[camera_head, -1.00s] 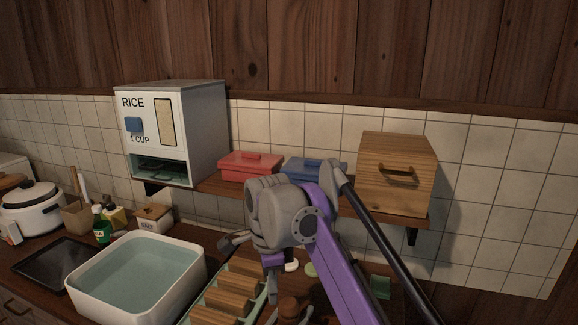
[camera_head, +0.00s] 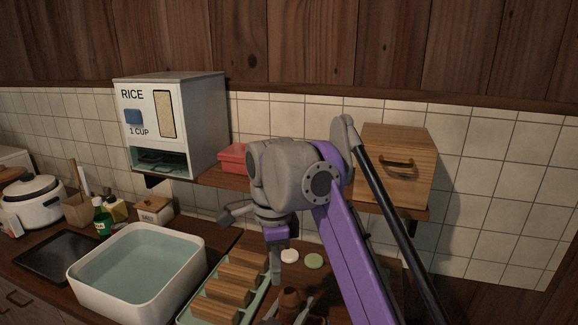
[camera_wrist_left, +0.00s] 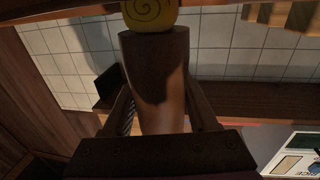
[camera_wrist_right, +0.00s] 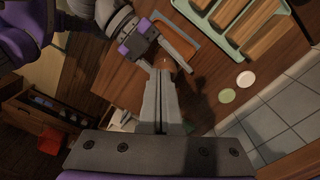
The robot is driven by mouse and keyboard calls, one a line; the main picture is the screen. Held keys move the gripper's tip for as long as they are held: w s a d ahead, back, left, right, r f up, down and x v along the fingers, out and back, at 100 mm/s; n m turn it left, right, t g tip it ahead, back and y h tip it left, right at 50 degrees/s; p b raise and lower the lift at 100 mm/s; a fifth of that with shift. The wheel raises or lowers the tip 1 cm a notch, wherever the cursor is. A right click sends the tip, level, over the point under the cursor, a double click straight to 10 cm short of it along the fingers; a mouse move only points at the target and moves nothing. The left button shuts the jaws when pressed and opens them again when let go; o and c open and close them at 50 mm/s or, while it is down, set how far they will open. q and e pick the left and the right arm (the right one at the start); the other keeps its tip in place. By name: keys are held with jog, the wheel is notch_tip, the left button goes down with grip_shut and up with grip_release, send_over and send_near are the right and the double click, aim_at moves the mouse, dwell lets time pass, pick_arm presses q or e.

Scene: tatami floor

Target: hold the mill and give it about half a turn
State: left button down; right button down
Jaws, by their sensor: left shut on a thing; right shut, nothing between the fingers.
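The mill is a brown cylinder (camera_wrist_left: 155,75) between the two dark fingers of my left gripper (camera_wrist_left: 158,108) in the left wrist view. A yellow rounded piece with a spiral mark (camera_wrist_left: 150,14) shows at its far end; I cannot tell if it belongs to the mill. In the head view the mill's brown top (camera_head: 290,297) is at the bottom edge, mostly cut off. My right gripper (camera_wrist_right: 163,75) is shut and empty. In the head view it hangs pointing down just above the mill, apart from it as far as I can see.
A green tray (camera_head: 186,318) with wooden blocks lies left of the mill. White (camera_head: 289,256) and green (camera_head: 313,260) discs lie behind. A water basin (camera_head: 187,277) stands further left. Above are a shelf (camera_head: 208,181), rice dispenser (camera_head: 200,125), red box (camera_head: 232,158) and wooden box (camera_head: 395,180).

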aim_at(289, 297)
jog(key=shift+f, duration=2.85)
jog(key=shift+w+d, duration=0.1)
jog(key=shift+d, duration=0.1)
jog(key=shift+w+a, duration=0.15)
jog(key=shift+w, duration=0.9)
jog(key=shift+w, duration=0.1)
jog(key=shift+a, duration=0.45)
